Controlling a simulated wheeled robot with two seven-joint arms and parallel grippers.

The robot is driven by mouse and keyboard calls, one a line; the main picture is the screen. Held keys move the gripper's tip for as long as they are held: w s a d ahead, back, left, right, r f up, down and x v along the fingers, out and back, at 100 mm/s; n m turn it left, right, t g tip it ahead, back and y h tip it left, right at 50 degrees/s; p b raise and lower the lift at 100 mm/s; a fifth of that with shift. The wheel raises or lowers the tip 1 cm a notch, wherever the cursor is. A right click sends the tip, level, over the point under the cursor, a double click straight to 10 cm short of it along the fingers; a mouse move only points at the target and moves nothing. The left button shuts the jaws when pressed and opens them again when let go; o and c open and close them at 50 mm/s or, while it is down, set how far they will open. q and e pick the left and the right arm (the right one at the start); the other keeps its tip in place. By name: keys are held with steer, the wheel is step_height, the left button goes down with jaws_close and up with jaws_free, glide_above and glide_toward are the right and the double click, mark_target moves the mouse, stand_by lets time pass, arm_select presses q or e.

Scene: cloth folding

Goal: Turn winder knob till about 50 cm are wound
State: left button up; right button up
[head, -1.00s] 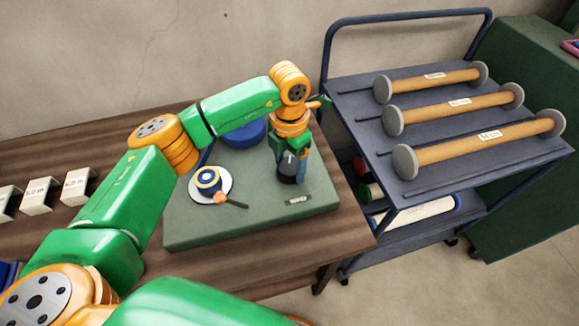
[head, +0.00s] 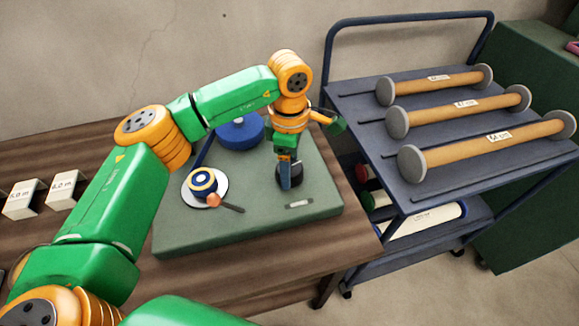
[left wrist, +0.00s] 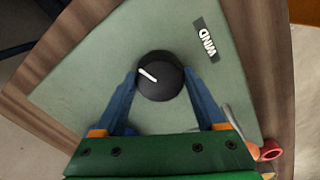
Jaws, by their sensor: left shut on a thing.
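The black winder knob (left wrist: 160,77) stands on the green board, with a white pointer line on its top aimed to the upper left in the left wrist view. My left gripper (left wrist: 158,82) points down at the knob, its two blue fingers shut against opposite sides. In the head view the gripper (head: 287,183) partly hides the knob. A label reading WIND (left wrist: 207,40) lies beside it. A yellow and blue reel (head: 203,181) sits on a white disc left of the knob, with an orange-tipped handle (head: 214,200). My right gripper is out of view.
The green board (head: 180,238) lies on a wooden table. A blue round spool (head: 240,133) stands at its back. White labelled blocks (head: 23,199) are at the left. A blue cart (head: 362,110) with wooden rollers stands to the right.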

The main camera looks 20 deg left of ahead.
arm_select(q)
steer(key=m, duration=0.7)
steer(key=shift+r+b, duration=0.1)
steer(key=shift+b, duration=0.25)
steer(key=m, duration=0.4)
steer(key=shift+m, duration=2.1)
steer(key=o, duration=1.3)
step_height(320, 180, up, 7)
steer(key=shift+r, duration=0.1)
